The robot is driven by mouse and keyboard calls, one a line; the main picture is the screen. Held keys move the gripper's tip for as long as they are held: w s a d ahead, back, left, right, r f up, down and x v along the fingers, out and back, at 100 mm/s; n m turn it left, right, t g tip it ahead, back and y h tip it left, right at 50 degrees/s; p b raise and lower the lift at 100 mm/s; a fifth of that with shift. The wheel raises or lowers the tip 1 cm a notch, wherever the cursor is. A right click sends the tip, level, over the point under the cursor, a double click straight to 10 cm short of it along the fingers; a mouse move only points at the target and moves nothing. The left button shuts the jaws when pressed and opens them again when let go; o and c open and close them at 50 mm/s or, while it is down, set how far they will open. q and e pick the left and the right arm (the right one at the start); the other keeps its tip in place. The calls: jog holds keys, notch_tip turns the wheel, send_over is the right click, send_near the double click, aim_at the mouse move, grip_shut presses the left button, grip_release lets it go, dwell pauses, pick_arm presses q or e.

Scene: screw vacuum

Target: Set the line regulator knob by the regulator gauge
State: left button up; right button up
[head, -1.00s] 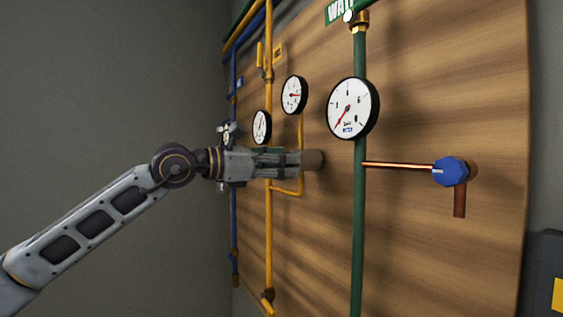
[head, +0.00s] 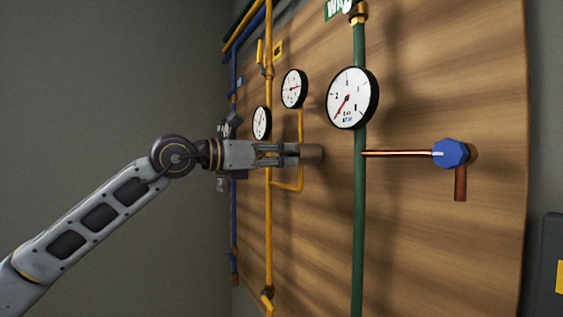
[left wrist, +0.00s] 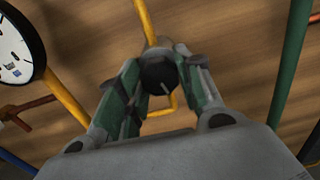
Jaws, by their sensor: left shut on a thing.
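The regulator knob (head: 312,155) is a dark round cylinder standing out from the wooden board by the yellow pipe. In the left wrist view the knob's dark face (left wrist: 158,74) shows a light pointer line. My left gripper (head: 290,154) is shut around the knob from the front, one finger on each side in the wrist view (left wrist: 160,80). A small white gauge (head: 293,88) with a red needle sits above the knob, over a yellow pipe branch. I cannot read its scale. My right gripper is not in view.
A second small gauge (head: 262,123) stands just above my left gripper. A large gauge (head: 352,98) is on the green pipe (head: 358,220). A blue valve handle (head: 451,153) is at the right. Yellow (head: 268,220) and blue pipes run down the board's left side.

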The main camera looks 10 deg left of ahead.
pick_arm(q)
jog(key=shift+n+b, duration=0.85)
jog(key=shift+n, duration=0.05)
jog(key=shift+n+b, duration=0.4)
jog(key=shift+n, duration=0.3)
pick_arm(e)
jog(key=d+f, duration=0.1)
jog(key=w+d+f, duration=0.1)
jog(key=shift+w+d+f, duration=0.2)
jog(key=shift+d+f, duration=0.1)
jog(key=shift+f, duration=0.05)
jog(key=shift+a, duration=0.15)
pick_arm(q)
jog(key=o, duration=1)
jog(key=shift+o, duration=0.2)
jog(key=shift+v, duration=0.95)
jog(key=v, duration=1)
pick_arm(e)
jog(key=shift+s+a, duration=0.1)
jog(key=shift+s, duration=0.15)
